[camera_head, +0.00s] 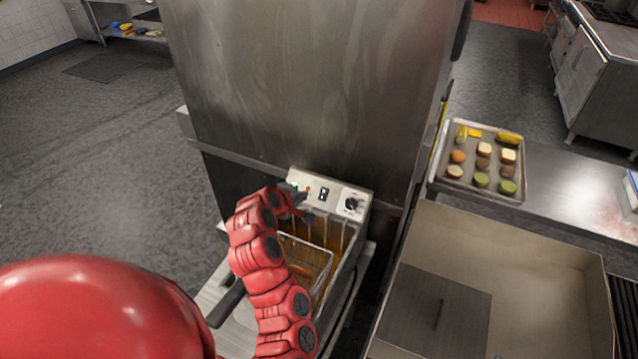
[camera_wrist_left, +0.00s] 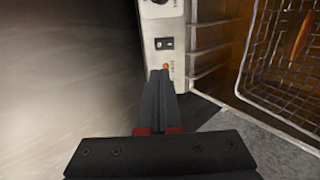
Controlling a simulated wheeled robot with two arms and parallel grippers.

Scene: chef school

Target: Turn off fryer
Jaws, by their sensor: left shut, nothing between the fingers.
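The fryer (camera_head: 330,190) has a light control panel along its back, with a black switch (camera_head: 323,194), a black round knob (camera_head: 351,204), a small orange light and a green light. The switch also shows in the left wrist view (camera_wrist_left: 164,44), with the orange light (camera_wrist_left: 166,66) just below it. My left gripper (camera_head: 297,193) is at the left end of the panel, close to the lights. In the left wrist view my left gripper (camera_wrist_left: 160,75) is shut and empty, its tips just short of the orange light. I cannot tell whether they touch the panel. My right gripper is not in view.
A wire basket (camera_head: 305,262) sits in the fryer's oil, its dark handle (camera_head: 227,304) reaching out front. A tall steel cabinet (camera_head: 310,90) stands behind. A tray (camera_head: 484,160) of food and a steel counter (camera_head: 570,190) are at the right. Open floor lies left.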

